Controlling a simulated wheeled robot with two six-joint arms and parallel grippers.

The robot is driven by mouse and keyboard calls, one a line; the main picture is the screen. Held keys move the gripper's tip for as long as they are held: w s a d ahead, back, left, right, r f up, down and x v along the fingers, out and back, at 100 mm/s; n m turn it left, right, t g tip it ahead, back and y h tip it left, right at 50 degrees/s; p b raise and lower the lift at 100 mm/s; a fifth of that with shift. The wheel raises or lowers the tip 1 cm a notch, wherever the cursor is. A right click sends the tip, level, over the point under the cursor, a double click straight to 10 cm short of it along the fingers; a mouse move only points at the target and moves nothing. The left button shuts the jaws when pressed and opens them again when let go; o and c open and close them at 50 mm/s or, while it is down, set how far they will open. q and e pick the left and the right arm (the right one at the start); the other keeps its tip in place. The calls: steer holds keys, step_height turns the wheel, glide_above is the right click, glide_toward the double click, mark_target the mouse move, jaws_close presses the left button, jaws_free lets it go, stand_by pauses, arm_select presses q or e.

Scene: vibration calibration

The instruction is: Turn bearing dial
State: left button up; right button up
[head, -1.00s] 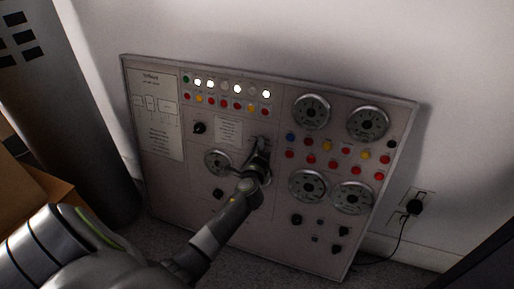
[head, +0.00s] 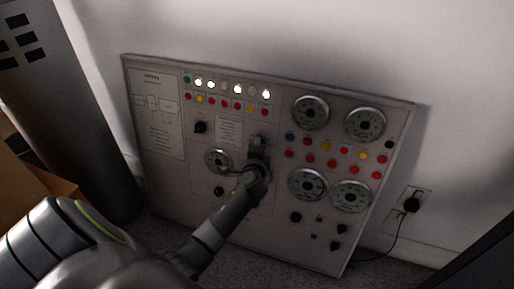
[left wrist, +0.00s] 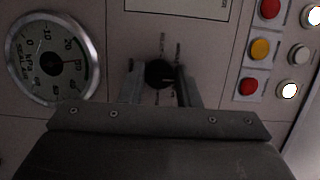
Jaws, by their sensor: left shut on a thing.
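The bearing dial (left wrist: 159,73) is a small round black knob on the panel, with printed marks around it. In the left wrist view it sits between the two fingers of my left gripper (left wrist: 160,84), which is shut on it. In the head view my left gripper (head: 259,148) is against the panel's middle and hides the dial. The grey control panel (head: 232,245) leans against the wall. My right gripper is not in view.
A round gauge (left wrist: 45,58) is left of the gripper in the wrist view. Coloured buttons (left wrist: 259,49) are to the right. Several large gauges (head: 308,186) fill the panel's right half. A plug (head: 411,205) with a cable is in the wall at right.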

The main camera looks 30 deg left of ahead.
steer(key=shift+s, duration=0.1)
arm_select(q)
steer(key=o, duration=1)
steer(key=shift+c, duration=0.2)
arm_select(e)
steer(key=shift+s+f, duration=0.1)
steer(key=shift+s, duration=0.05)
arm_select(q)
steer(key=shift+s, duration=0.1)
steer(key=p+v, duration=0.3)
steer(key=v, duration=1.4)
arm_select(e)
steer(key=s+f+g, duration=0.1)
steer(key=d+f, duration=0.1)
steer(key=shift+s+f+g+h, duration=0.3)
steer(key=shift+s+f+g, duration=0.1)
arm_select(q)
steer(key=shift+s+d, duration=0.1)
steer(key=shift+s, duration=0.05)
